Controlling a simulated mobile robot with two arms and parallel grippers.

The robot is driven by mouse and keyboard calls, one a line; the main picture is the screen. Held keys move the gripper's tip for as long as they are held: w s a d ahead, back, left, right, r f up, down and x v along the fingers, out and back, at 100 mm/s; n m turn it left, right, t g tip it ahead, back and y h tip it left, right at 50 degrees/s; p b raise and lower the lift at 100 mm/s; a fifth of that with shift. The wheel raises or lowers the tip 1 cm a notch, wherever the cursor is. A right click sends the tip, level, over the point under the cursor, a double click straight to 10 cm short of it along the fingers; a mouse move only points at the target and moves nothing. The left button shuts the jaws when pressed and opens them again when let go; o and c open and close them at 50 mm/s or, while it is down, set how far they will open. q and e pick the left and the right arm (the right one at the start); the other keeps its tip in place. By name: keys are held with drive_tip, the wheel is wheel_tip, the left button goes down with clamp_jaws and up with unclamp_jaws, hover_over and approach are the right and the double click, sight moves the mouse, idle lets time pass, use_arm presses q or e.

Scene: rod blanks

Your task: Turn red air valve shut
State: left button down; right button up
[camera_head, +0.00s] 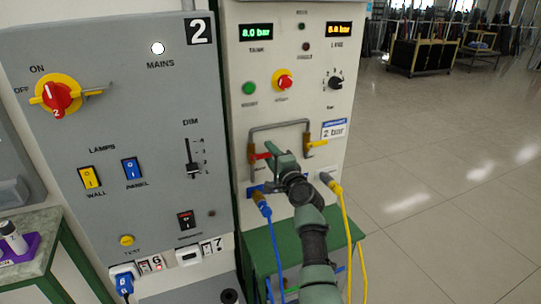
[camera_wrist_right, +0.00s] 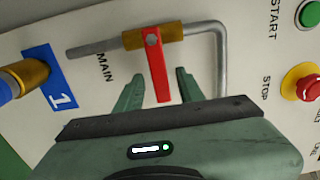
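The red air valve lever (camera_wrist_right: 157,68) is mounted on a brass valve body (camera_wrist_right: 153,38) on a grey pipe; it points crosswise to the pipe. In the head view the red lever (camera_head: 261,156) shows at the pipe's left leg, partly hidden by my gripper. My right gripper (camera_head: 272,153) is at the valve. In the right wrist view its two fingers (camera_wrist_right: 158,82) are spread, one on each side of the lever's free end, with gaps on both sides. The left gripper is not in view.
A yellow-handled valve (camera_head: 317,143) sits on the pipe's right leg. A blue hose (camera_head: 266,208) and a yellow hose (camera_head: 341,205) plug in below. The red stop button (camera_head: 284,82) and green start button (camera_head: 249,88) are above. Open floor lies right.

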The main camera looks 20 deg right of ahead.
drive_tip(key=s+p, duration=0.3)
drive_tip(key=s, duration=0.4)
drive_tip(key=shift+s+p, duration=0.4)
drive_tip(key=shift+d, duration=0.1)
